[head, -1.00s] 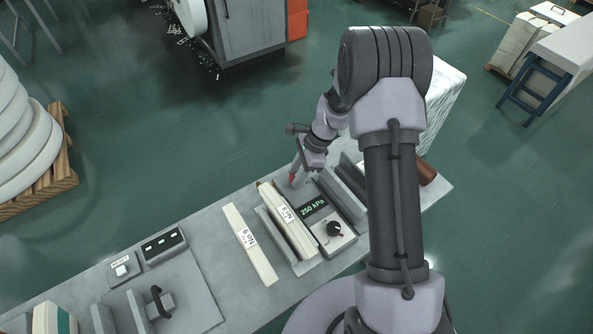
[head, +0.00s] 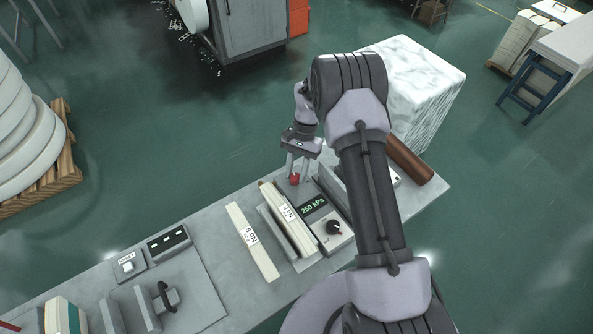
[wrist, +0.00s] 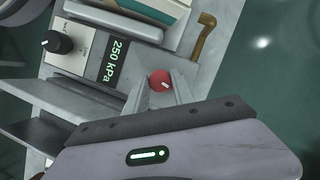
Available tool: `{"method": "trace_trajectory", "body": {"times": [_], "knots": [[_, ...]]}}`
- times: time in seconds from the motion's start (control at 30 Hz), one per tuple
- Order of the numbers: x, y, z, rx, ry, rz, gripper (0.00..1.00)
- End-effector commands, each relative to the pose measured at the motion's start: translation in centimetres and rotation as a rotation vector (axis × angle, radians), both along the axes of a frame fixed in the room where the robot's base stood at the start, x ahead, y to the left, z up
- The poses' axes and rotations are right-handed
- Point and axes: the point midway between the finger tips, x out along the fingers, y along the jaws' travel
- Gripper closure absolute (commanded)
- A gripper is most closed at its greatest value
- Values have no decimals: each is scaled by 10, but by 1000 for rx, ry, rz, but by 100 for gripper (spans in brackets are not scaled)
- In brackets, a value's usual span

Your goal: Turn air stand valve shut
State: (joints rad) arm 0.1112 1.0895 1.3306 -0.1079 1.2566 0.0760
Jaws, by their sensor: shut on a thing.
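The air stand (head: 345,242) is a grey unit on the bench with a green "250 kPa" display (head: 314,206) and a black dial (head: 334,228). Its red round valve knob (head: 294,179) is at the far end of the unit. In the wrist view the red knob (wrist: 159,79) shows a small white mark, and the display (wrist: 114,61) still reads 250 kPa. My gripper (head: 294,174) points down at the knob, its fingers (wrist: 164,89) shut on it. The fingers hide part of the knob.
Upright grey plates and a cream block labelled "No 5" (head: 287,215) stand close to the valve. A strip labelled "No 9" (head: 252,242) lies to the left. A brown roll (head: 410,159) lies at the bench's right end, with a wrapped white block (head: 415,88) beyond.

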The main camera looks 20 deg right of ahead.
Motion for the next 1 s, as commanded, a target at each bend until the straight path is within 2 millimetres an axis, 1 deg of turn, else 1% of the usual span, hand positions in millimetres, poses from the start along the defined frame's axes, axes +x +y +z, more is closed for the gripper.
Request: {"method": "trace_trajectory", "body": {"times": [0.2,0.4,0.6,1.0], "knots": [[1,1,1,0,0,126,100],[1,1,0,0,0,197,100],[1,1,0,1,0,229,100],[1,1,0,0,0,235,100]]}}
